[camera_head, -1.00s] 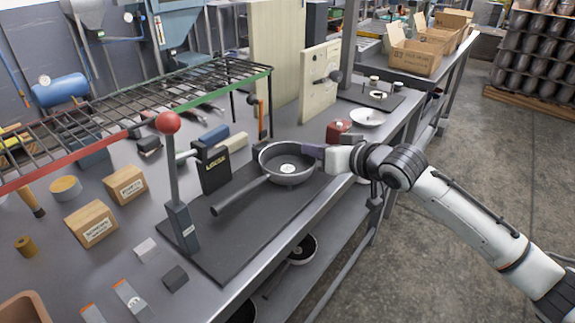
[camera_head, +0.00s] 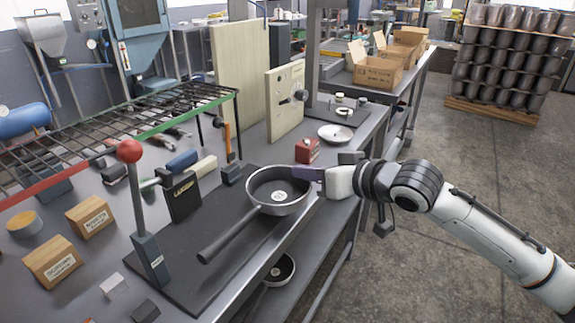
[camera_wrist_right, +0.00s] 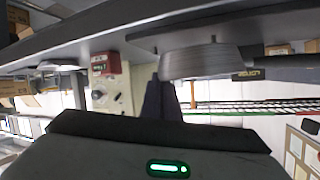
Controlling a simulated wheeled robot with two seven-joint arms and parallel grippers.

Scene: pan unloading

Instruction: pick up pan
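The dark grey round pan (camera_head: 264,201) has a white label inside and a long handle pointing to the lower left. It is over the right edge of the dark mat (camera_head: 200,282) on the workbench, roughly level. My right gripper (camera_head: 308,173) is at its right rim, its dark fingers close together on the pan's wall. In the right wrist view the fingers (camera_wrist_right: 165,100) reach the side of the pan (camera_wrist_right: 205,62). A small gap under the pan seems to show there, but I cannot tell its height. My left gripper is not in view.
A red-knobbed lever (camera_head: 145,235) stands left of the handle. A black box (camera_head: 182,197) is left of the pan, a red box (camera_head: 307,150) behind it. A white plate (camera_head: 335,134) lies farther back. A wire rack (camera_head: 130,125) spans the back left. Open floor lies right.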

